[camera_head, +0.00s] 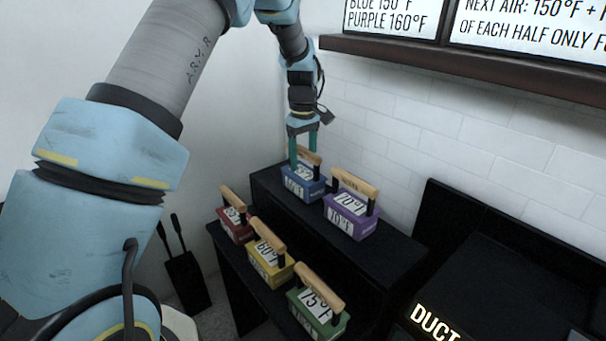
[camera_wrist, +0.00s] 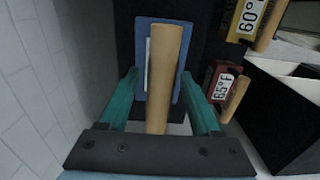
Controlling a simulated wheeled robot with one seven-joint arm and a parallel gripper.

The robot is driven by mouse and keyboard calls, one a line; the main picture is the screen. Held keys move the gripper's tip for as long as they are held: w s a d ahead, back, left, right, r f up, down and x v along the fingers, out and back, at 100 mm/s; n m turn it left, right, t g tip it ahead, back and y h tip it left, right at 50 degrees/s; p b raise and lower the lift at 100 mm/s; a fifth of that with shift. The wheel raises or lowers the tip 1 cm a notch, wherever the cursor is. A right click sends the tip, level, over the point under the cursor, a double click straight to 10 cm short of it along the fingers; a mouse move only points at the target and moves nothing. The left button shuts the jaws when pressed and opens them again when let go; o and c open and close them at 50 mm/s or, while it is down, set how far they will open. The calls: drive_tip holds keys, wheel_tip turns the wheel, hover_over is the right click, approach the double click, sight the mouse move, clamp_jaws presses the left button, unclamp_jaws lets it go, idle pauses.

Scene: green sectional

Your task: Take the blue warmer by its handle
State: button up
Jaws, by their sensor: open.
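The blue warmer (camera_head: 304,188) stands on the upper black step, at its back left, with a wooden handle on top and a white label. My gripper (camera_head: 304,146) is above it, pointing down, with its green fingers reaching down beside the handle. In the wrist view the wooden handle (camera_wrist: 166,75) lies between the two open fingers of my gripper (camera_wrist: 163,88), with a gap on each side. The blue body (camera_wrist: 146,32) shows beneath the handle. The front end of the handle is partly hidden by the gripper's dark palm bar.
A purple warmer (camera_head: 351,215) stands close to the right on the same step. Red (camera_head: 236,222), yellow (camera_head: 270,262) and green (camera_head: 318,311) warmers stand on the lower step. A white brick wall (camera_head: 430,130) and a dark shelf (camera_head: 470,68) are behind.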

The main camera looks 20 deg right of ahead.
drive_tip(key=shift+f, duration=0.6)
clamp_jaws()
drive_tip(key=shift+r, duration=0.1)
idle(0.9)
